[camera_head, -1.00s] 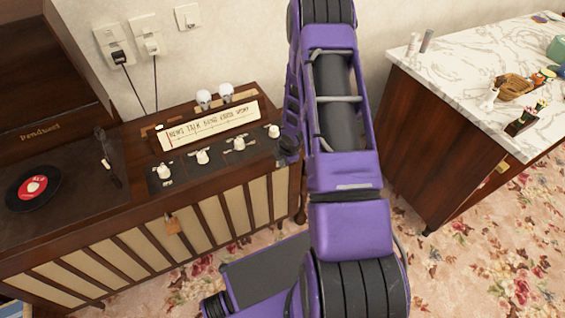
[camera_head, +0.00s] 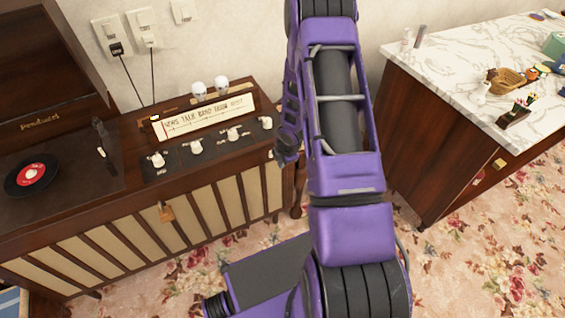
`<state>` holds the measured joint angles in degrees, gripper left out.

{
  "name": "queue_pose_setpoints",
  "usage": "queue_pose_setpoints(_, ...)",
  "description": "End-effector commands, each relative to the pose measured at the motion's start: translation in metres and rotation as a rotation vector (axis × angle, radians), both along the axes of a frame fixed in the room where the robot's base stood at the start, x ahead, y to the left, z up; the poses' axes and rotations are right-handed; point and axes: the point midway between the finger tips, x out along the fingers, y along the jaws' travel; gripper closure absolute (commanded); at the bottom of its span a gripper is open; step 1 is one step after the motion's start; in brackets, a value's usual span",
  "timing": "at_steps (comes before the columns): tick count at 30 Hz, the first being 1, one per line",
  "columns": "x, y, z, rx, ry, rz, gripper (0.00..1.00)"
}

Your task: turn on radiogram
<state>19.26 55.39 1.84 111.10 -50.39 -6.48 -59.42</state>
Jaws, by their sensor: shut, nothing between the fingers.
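The radiogram (camera_head: 85,232) is a brown wooden cabinet at the left, with cream slatted panels on its front. On its top, a lit dial strip (camera_head: 208,116) stands above a row of several white knobs, with the rightmost knob (camera_head: 266,122) near the cabinet's right end. A black record with a red label (camera_head: 32,175) lies in the left section under a raised lid.
A marble-topped cabinet (camera_head: 450,60) stands at the right, with a basket (camera_head: 505,81) and small items on top. Wall sockets with plugged-in cords (camera_head: 125,38) are behind the radiogram. Floral carpet (camera_head: 480,250) is open at the lower right.

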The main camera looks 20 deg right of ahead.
Motion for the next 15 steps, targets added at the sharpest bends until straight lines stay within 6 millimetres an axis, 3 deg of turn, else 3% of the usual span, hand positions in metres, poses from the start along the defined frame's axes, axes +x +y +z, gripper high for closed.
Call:
queue_pose_setpoints(1, -0.005, -0.002, 0.017, -0.002, -0.005, -0.002, 1.00)
queue_pose_setpoints(6, -0.026, -0.003, 0.047, -0.001, -0.005, -0.003, 1.00)
queue_pose_setpoints(15, -0.044, -0.003, 0.073, -0.001, -0.004, -0.003, 1.00)
